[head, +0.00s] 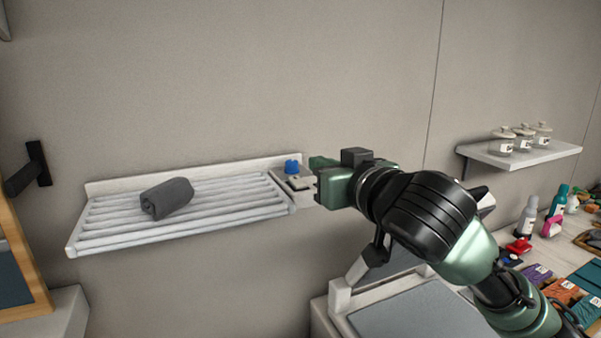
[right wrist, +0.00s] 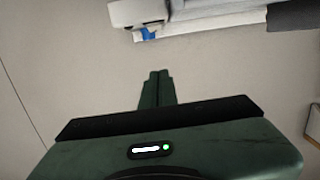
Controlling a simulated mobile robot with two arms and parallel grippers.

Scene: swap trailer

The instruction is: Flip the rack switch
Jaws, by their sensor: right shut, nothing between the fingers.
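The rack (head: 180,232) is a white slatted wall shelf at the left of the head view. At its right end a pale housing carries a blue switch (head: 292,166). The blue switch also shows in the right wrist view (right wrist: 149,33), near the top, partly cut off by the pale housing around it. My right gripper (head: 315,164) is just right of the switch in the head view. In the right wrist view its green fingers (right wrist: 157,76) are together and empty, with a visible gap to the switch. My left gripper is not in view.
A rolled dark grey towel (head: 167,198) lies on the rack. A small wall shelf (head: 535,154) with lidded jars is at the right. Bottles and folded cloths crowd the counter below it. A black wall fixture (head: 38,165) is at the far left.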

